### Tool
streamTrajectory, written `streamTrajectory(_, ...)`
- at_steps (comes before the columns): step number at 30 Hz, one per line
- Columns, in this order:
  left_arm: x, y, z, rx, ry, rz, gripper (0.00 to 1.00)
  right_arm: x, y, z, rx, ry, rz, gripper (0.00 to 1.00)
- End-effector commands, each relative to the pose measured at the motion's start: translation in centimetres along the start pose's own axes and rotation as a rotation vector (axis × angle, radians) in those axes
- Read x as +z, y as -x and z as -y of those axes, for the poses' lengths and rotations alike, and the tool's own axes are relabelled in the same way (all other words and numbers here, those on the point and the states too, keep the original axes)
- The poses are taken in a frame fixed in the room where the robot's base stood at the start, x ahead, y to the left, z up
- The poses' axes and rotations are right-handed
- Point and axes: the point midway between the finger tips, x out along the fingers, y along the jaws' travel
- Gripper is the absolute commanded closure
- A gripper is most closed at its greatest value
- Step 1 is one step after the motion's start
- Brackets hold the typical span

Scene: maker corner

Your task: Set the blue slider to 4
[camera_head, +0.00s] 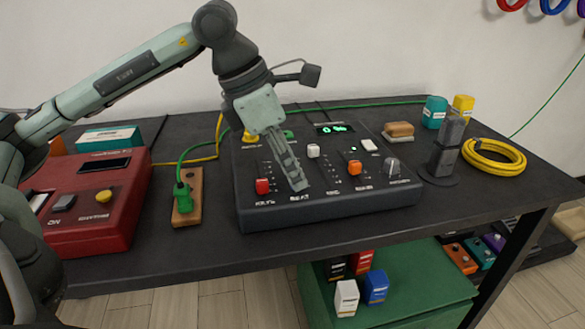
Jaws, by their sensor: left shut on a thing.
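The dark mixer panel (330,207) sits mid-table with a row of vertical sliders. My left gripper (297,184) points down over the second slot from the left, above a label that seems to read BEAT. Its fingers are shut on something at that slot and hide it. No blue knob shows, so the blue slider is likely between the fingers; its setting cannot be read. A red slider knob (262,186) is low at left. A white knob (313,151) is higher, and an orange knob (355,167) is right of it. My right gripper is not in view.
A red box (95,210) and a wooden block with a green plug (187,197) stand left of the panel. A dark stand (446,150) and a yellow cable coil (494,155) are to the right. A lit green display (335,128) is at the panel's back.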

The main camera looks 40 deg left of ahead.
Motion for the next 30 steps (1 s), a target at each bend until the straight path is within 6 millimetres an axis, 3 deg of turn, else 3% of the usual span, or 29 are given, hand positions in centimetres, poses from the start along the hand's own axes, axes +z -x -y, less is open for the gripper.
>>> streamTrajectory(9,0.0,0.0,-0.1,0.000,0.001,0.000,1.00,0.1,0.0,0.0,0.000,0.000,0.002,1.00)
streamTrajectory(17,0.0,0.1,-3.4,0.001,0.003,0.001,1.00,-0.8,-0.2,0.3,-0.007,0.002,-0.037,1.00)
streamTrajectory(26,0.0,0.1,-3.6,0.001,0.000,0.001,1.00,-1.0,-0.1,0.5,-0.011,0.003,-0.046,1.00)
streamTrajectory(27,0.0,0.1,-3.6,0.001,0.000,0.002,0.81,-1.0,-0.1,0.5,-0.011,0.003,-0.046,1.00)
streamTrajectory(30,0.0,0.1,-3.6,0.001,0.000,0.001,0.68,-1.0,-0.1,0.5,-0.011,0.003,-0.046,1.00)
